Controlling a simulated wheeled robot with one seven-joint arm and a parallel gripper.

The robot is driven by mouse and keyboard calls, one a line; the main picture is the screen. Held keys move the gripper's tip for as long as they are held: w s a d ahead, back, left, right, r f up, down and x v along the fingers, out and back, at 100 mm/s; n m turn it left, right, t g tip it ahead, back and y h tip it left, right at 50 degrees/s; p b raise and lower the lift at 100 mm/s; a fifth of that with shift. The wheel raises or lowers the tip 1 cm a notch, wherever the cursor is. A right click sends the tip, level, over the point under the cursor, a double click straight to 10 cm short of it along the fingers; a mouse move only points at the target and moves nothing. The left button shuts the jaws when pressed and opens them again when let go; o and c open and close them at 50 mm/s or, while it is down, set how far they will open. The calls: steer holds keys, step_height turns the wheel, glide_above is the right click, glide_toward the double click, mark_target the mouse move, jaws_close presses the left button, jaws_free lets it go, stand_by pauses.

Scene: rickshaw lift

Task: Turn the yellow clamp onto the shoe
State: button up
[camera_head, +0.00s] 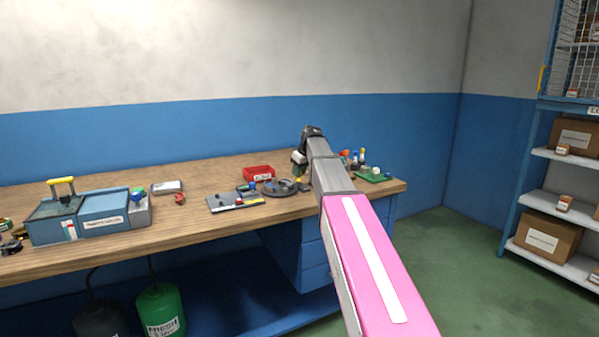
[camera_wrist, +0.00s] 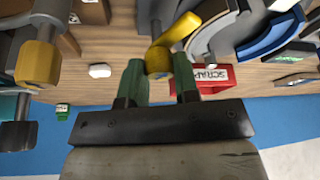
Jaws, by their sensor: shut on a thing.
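In the wrist view my gripper (camera_wrist: 160,70) has its two green fingers on either side of the yellow clamp's rounded end. The yellow clamp (camera_wrist: 183,29) has an arm slanting up to the right, over a grey curved part (camera_wrist: 212,36). A blue curved piece (camera_wrist: 271,40) lies beside that part. I cannot tell for sure which of these is the shoe, or whether the clamp touches it. In the head view my gripper (camera_head: 299,170) is over the bench beside a dark round fixture (camera_head: 277,188); my arm hides part of that area.
A red bin labelled SCRAP (camera_wrist: 221,76) stands close to the right finger. A yellow-capped grey part (camera_wrist: 38,62) is at the left. On the wooden bench (camera_head: 180,216) are a grey tool tray (camera_head: 222,203) and a blue box (camera_head: 103,212). Small items stand right of my arm.

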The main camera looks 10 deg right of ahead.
steer(key=m+h, duration=0.1)
steer(key=m, duration=0.2)
steer(key=m+t+h, duration=0.1)
steer(key=m, duration=0.2)
steer(key=shift+a, duration=0.1)
steer(key=m+h, duration=0.1)
steer(key=m, duration=0.2)
steer(key=m+h, duration=0.1)
steer(key=m, duration=0.2)
steer(key=shift+m+g+h, duration=0.3)
stand_by(0.3)
steer(key=o, duration=0.9)
steer(key=v, duration=1.1)
steer(key=shift+a+f, duration=0.1)
